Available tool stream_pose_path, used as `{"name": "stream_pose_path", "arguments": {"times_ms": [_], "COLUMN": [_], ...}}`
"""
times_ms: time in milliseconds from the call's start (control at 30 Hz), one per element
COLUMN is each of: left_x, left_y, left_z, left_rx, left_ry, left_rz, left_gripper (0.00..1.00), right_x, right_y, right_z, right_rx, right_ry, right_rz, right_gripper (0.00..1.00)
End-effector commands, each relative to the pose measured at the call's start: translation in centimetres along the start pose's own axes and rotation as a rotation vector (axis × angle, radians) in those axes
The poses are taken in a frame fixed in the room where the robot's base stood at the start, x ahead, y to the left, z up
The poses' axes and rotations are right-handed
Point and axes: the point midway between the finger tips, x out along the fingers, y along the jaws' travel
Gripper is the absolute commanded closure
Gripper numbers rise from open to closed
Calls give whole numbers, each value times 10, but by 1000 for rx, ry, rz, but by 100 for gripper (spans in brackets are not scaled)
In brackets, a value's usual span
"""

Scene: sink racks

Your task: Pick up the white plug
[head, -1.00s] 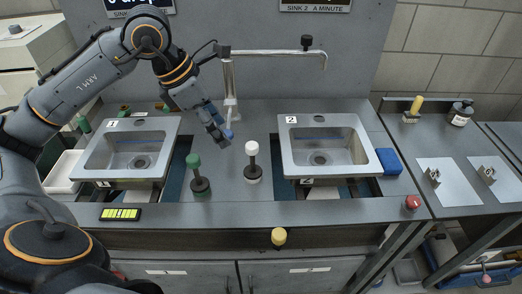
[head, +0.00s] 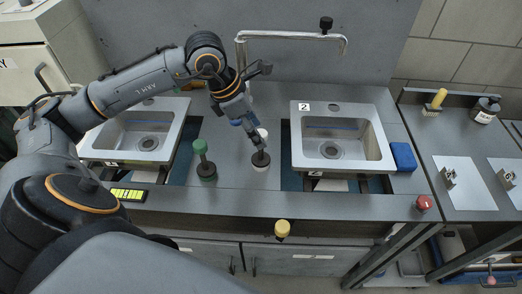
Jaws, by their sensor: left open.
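The white plug (head: 263,133) stands upright on the counter between the two sinks. The gripper hides part of the plug's top and stem. My right gripper is not in view.
A green plug (head: 200,147) stands close on the left. Sink 2 (head: 381,150) is on the right, with a blue sponge (head: 403,156) beside it. A tall faucet (head: 290,34) rises behind. A yellow knob (head: 282,228) sits at the front edge.

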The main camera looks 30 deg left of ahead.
Motion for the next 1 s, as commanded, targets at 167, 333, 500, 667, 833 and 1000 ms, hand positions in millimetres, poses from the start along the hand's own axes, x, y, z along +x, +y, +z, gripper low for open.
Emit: {"name": "stream_pose_path", "arguments": {"times_ms": [167, 333, 500, 667, 833, 1000], "left_x": [26, 39, 39, 39, 39, 39], "left_y": [-2, -1, -1, -1, -1, -1], "left_z": [-2, -2, -2, -2, -2, -2], "left_rx": [-2, 0, 0, 0, 0, 0], "left_ry": [1, 2, 1, 1, 1, 0], "left_rz": [-5, -1, 0, -1, -1, 0], "left_gripper": [43, 43, 43, 69, 100, 100], "right_x": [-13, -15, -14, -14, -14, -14], "right_y": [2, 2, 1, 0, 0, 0], "right_z": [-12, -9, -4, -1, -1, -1], "right_rx": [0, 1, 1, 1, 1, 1], "right_ry": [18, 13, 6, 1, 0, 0], "right_rz": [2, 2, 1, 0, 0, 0], "right_gripper": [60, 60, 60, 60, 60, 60]}}
